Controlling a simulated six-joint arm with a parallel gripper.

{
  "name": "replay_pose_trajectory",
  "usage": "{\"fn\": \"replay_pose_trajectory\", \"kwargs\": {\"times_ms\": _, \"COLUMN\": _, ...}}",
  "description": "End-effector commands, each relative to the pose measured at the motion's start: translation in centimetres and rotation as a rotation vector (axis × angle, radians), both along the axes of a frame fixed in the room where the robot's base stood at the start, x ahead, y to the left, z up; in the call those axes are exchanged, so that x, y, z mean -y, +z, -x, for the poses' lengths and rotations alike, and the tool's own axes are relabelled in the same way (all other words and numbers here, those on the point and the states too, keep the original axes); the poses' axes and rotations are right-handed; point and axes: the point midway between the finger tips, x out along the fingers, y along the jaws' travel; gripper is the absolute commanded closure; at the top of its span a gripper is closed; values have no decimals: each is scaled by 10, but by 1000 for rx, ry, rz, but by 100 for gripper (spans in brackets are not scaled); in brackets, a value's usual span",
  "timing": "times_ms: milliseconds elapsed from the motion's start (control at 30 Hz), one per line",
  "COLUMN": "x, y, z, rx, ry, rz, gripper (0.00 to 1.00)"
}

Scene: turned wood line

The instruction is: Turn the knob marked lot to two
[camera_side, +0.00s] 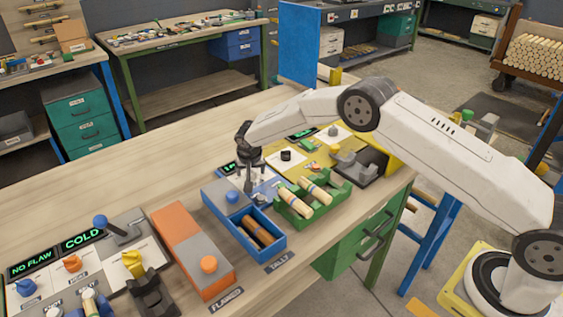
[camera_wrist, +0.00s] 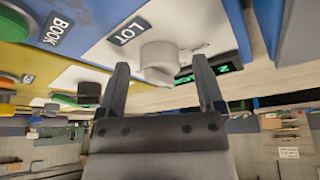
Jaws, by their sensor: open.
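The knob (camera_wrist: 158,58) by the label LOT (camera_wrist: 128,33) is pale grey and round, on a white plate of a blue panel in the wrist view. My gripper (camera_wrist: 161,64) is open, with one finger on each side of the knob in that picture. I cannot tell whether either finger touches it. In the side view my gripper (camera_side: 248,187) points down over the blue panel at the middle of the bench and hides the knob. A dark display with green characters (camera_wrist: 222,68) is partly hidden by a finger; its reading is unclear.
A blue box (camera_side: 277,242) holding brown turned pieces and a green rack (camera_side: 322,205) with pale pieces stand in front. A yellow panel (camera_side: 329,152) with a black knob (camera_side: 286,155) lies right. An orange box (camera_side: 187,235) stands left. Bare bench (camera_side: 120,185) lies behind.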

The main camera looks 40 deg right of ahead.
Motion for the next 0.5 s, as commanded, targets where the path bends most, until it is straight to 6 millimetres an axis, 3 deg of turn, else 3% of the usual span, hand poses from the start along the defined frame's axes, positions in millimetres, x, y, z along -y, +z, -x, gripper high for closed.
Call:
{"fn": "replay_pose_trajectory", "kwargs": {"times_ms": 267, "x": -3, "y": 12, "z": 3, "rx": 1, "ry": 0, "rz": 0, "gripper": 13}}
{"fn": "replay_pose_trajectory", "kwargs": {"times_ms": 500, "x": -8, "y": 34, "z": 11, "rx": 1, "ry": 1, "rz": 0, "gripper": 13}}
